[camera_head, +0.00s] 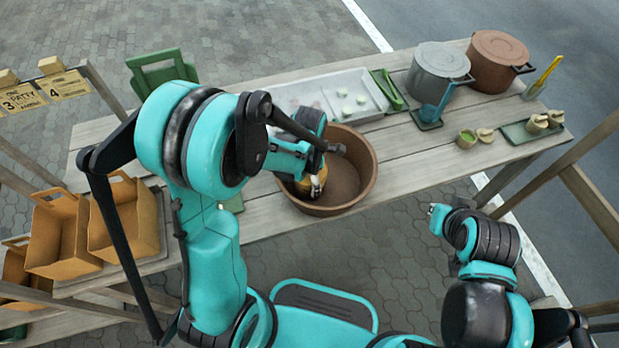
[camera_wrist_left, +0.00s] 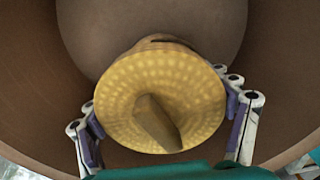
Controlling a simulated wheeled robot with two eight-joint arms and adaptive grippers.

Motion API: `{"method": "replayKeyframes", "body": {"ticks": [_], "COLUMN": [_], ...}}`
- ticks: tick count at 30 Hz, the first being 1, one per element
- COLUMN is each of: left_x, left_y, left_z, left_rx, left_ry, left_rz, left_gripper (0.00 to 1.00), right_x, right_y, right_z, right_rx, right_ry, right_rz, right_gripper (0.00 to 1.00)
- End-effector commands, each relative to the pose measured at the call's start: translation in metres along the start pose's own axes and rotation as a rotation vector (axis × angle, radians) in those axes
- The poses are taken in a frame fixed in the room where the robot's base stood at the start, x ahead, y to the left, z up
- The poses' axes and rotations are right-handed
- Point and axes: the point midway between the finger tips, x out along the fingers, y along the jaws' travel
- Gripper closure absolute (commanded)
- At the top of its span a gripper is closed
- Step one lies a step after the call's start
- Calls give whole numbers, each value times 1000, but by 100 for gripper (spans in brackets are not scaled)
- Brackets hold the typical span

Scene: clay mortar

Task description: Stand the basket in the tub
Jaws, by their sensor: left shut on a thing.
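The tub (camera_head: 360,155) is a wide round brown bowl near the front edge of the table. Its curved inner wall also fills the left wrist view (camera_wrist_left: 30,80). The basket (camera_wrist_left: 190,90) is yellow and woven with a round flared face, and a brown wedge shape shows at its middle. My left gripper (camera_head: 314,180) is inside the tub at its left part, with its fingers on both sides of the basket. Only a little of the basket shows in the head view, and I cannot tell whether it touches the tub floor. My right gripper (camera_head: 437,215) is away from the table, its fingers unclear.
A pale tray (camera_head: 325,93) with small white pieces lies behind the tub. A grey pot (camera_head: 438,70) and a brown pot (camera_head: 497,60) stand at the back right. Small cups (camera_head: 485,135) stand at the right end. Orange bins (camera_head: 125,220) are at the left.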

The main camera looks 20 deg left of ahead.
Motion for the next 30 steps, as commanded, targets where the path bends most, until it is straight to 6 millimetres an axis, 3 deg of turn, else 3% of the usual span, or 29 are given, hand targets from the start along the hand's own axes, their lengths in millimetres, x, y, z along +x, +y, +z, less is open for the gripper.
{"method": "replayKeyframes", "body": {"ticks": [1,2,3,17,30], "left_x": [3,2,2,-6,-97], "left_y": [0,0,0,0,0], "left_z": [0,0,0,0,0], "left_rx": [0,0,0,0,0], "left_ry": [0,0,0,0,0], "left_rz": [0,0,0,0,0], "left_gripper": [48,11,1,0,0], "right_x": [3,2,2,-4,-34], "right_y": [0,0,0,0,0], "right_z": [2,1,1,-2,-24], "right_rx": [0,0,0,0,0], "right_ry": [0,0,0,0,0], "right_rz": [0,0,0,0,0], "right_gripper": [100,100,100,100,100]}}
